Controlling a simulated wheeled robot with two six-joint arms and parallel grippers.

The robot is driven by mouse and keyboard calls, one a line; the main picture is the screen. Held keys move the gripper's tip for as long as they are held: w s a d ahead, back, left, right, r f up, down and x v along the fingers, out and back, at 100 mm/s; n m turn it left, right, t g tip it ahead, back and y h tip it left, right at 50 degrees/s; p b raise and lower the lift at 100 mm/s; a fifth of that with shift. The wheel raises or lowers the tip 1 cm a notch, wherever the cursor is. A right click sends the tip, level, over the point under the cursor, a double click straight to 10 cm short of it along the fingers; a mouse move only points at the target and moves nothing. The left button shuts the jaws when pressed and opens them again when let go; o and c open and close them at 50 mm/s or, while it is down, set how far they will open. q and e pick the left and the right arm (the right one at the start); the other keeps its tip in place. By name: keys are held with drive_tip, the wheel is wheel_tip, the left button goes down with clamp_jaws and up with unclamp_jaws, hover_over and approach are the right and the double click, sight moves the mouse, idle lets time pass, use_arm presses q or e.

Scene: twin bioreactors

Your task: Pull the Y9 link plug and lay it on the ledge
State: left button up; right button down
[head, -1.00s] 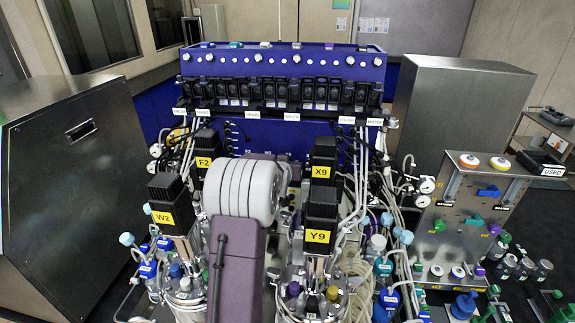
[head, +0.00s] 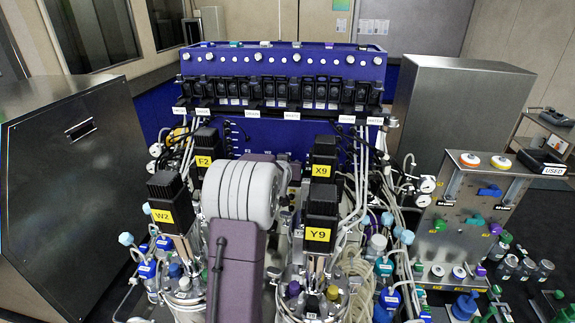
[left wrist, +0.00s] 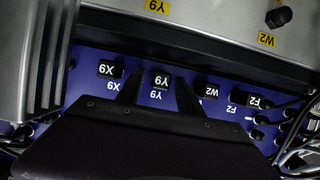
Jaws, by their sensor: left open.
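The Y9 link plug (left wrist: 161,79) is a small black block with a white Y9 mark, in the blue panel (left wrist: 75,95), seen upside down in the left wrist view. My left gripper (left wrist: 160,92) is open, with one dark finger on each side of this plug. I cannot tell whether the fingers touch it. A pale metal surface (left wrist: 205,22) with yellow Y9 and W2 labels runs along the top of that view; I cannot tell if it is the ledge. In the head view my left arm hides the gripper and plug. My right gripper is not in view.
The X9 plug (left wrist: 110,69), W2 plug (left wrist: 209,90) and F2 plug (left wrist: 252,100) sit in the same row. Black cables crowd the F2 side. In the head view, black motor blocks marked Y9 (head: 321,208) and X9 (head: 324,158) stand right of my arm.

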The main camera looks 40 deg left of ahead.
use_arm(q)
clamp_jaws()
idle(1.3)
drive_tip(key=shift+s+d+f, duration=0.1)
drive_tip(key=shift+s, duration=0.1)
drive_tip(key=shift+s+d+b, duration=0.3)
drive_tip(key=shift+s+b, duration=0.25)
drive_tip(key=shift+s, duration=0.05)
drive_tip(key=shift+s+d+b, duration=0.3)
drive_tip(key=shift+s+b, duration=0.05)
drive_tip(key=shift+s, duration=0.15)
drive_tip(key=shift+s+d+b, duration=0.35)
drive_tip(key=shift+s+d, duration=0.05)
drive_tip(key=shift+s, duration=0.3)
drive_tip(key=shift+s+d+b, duration=0.3)
drive_tip(key=shift+s+d, duration=0.05)
drive_tip(key=shift+s, duration=0.3)
drive_tip(key=shift+w+a, duration=0.1)
drive_tip(key=shift+w, duration=0.05)
drive_tip(key=shift+w+a+p, duration=0.15)
drive_tip(key=shift+w+a, duration=0.2)
drive_tip(key=shift+w, duration=0.3)
drive_tip(key=shift+w+a+p, duration=0.1)
drive_tip(key=shift+w+a, duration=0.25)
drive_tip(key=shift+w, duration=0.25)
drive_tip(key=shift+w+a+p, duration=0.15)
drive_tip(key=shift+w+a, duration=0.2)
drive_tip(key=shift+w, duration=0.3)
